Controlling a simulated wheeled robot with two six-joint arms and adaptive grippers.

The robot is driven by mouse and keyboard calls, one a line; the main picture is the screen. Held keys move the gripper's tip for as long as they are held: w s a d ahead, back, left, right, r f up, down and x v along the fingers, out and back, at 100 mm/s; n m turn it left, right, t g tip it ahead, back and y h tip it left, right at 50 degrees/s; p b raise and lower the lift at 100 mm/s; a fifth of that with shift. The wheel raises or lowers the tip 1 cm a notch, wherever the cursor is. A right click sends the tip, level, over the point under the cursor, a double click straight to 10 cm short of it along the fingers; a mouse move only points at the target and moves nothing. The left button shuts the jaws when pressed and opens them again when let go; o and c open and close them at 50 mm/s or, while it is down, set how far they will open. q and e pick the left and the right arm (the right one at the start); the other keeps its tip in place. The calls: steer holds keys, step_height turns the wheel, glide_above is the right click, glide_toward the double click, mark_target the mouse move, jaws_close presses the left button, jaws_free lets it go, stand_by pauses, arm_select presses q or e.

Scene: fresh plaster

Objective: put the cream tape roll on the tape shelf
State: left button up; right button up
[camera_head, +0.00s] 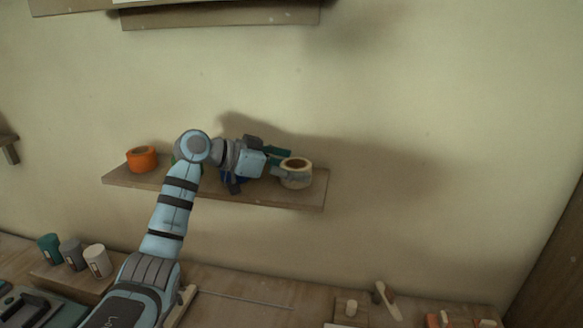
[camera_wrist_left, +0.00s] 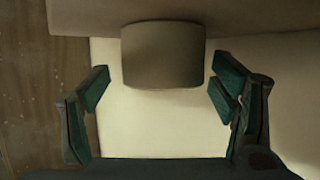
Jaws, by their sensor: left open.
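The cream tape roll (camera_head: 297,180) sits at the right end of the wooden tape shelf (camera_head: 311,197) on the wall, in the head view. My left gripper (camera_head: 278,164) is open right beside the roll, reaching in from its left at about its height. In the left wrist view the roll (camera_wrist_left: 162,58) shows in shade against the shelf (camera_wrist_left: 250,18). There it lies centred between the open fingers of my left gripper (camera_wrist_left: 160,88), with a gap on each side. My right gripper is not in view.
An orange tape roll (camera_head: 141,159) stands at the shelf's left end. A green roll (camera_head: 176,152) and a blue item (camera_head: 232,181) are partly hidden behind my left arm. Below, a bench (camera_head: 245,304) holds several small cups and tools. Another shelf (camera_head: 220,15) hangs above.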

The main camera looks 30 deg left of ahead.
arm_select(q)
steer(key=b+v, duration=0.3)
steer(key=v, duration=0.8)
steer(key=shift+s+a, duration=0.15)
steer(key=shift+s, duration=0.05)
steer(key=shift+s+a+r, duration=0.1)
steer(key=shift+s+r, duration=0.1)
steer(key=shift+w, duration=0.1)
steer(key=shift+w, duration=0.1)
